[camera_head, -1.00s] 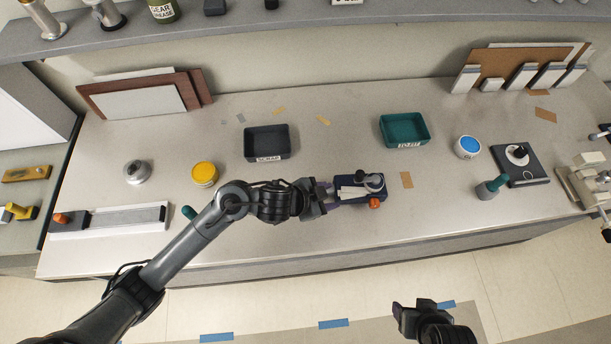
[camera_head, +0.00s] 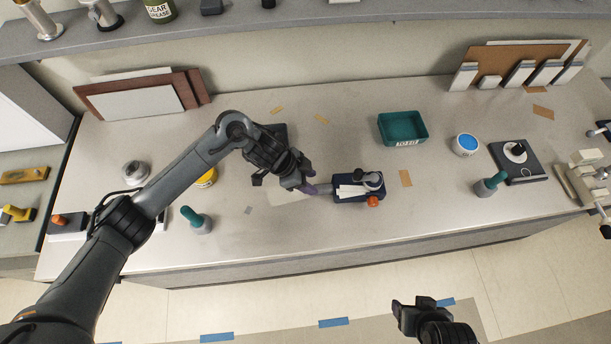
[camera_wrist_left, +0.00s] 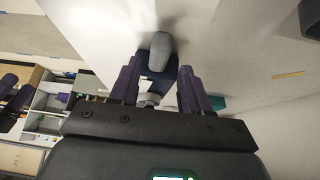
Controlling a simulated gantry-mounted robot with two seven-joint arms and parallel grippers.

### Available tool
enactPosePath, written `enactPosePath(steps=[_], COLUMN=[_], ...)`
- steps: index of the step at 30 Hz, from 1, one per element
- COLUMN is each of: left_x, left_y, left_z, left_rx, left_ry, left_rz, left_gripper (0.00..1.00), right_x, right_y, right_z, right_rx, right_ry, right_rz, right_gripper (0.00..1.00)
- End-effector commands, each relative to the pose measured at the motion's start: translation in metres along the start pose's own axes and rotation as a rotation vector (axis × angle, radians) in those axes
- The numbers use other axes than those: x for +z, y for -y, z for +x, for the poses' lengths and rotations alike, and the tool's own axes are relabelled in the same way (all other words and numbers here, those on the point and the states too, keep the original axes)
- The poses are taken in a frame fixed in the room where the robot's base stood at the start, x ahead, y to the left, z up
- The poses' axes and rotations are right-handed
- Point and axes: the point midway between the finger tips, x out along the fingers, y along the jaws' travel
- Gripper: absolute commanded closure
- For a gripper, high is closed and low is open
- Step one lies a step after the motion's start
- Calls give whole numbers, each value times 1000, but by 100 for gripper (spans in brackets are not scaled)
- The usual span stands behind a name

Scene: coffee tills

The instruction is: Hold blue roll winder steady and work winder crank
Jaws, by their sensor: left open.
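The blue roll winder (camera_head: 345,194) stands on the bench, with a white strip on top and a round grey part at its back right. Its orange crank knob (camera_head: 373,201) is at the front right edge. My left gripper (camera_head: 313,189) is open just left of the winder, purple fingers pointing at its left end. In the left wrist view, a rounded grey end (camera_wrist_left: 159,48) of the winder shows between the spread fingers, with dark blue body below it. I cannot tell whether they touch. My right gripper (camera_head: 414,304) is low in front of the bench, away from the winder; its jaw opening is unclear.
A teal tray (camera_head: 403,128) stands behind the winder to the right. A dark tray (camera_head: 279,130) is partly hidden behind my left arm. A teal-handled tool (camera_head: 195,219) stands left, another (camera_head: 491,184) right. A blue-topped tub (camera_head: 466,145) is at right.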

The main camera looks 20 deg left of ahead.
Motion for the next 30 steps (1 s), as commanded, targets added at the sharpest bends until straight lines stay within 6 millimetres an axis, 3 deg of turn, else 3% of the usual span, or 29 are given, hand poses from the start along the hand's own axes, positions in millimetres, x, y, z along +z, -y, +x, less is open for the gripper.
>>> enactPosePath(steps=[9,19,20,25,26,27,30], left_x=[-1,-1,-1,-1,-1,-2,-2], left_y=[0,0,0,0,0,0,0], left_z=[36,54,54,54,54,53,53], left_rx=[1,-1,-1,-1,-1,-2,-2], left_ry=[-2,-1,-1,-1,-1,-4,-4], left_rz=[-2,1,1,1,1,1,1], left_gripper=[53,53,55,80,80,69,84], right_x=[0,0,0,0,0,0,0], right_y=[0,0,0,0,0,0,0], right_z=[0,0,0,0,0,0,0], right_rx=[0,0,0,0,0,0,0], right_ry=[0,0,0,0,0,0,0], right_rz=[0,0,0,0,0,0,0], right_gripper=[37,37,37,37,37,37,37])
